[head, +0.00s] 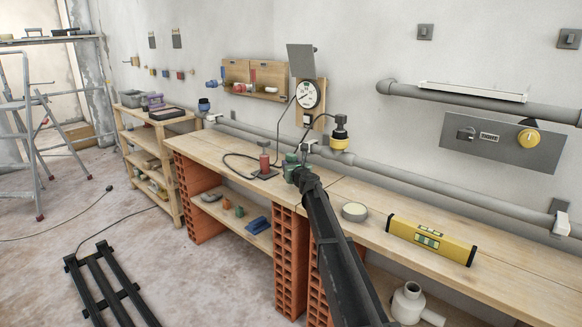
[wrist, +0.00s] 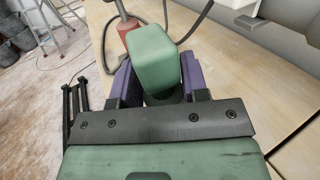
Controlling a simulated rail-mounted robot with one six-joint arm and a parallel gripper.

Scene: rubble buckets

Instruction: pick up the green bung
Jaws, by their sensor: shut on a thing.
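The green bung (wrist: 154,58) is a pale green block with rounded edges, seen large in the wrist view. My gripper (wrist: 158,82) has a purple finger on each side of it and is shut on it. The lower part of the bung is partly hidden between the fingers. In the head view my gripper (head: 291,168) is small, at the far end of my dark arm, over the workbench near its back. Whether the bung touches the bench is hard to tell.
A grey pipe (head: 400,178) runs along the wall behind.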

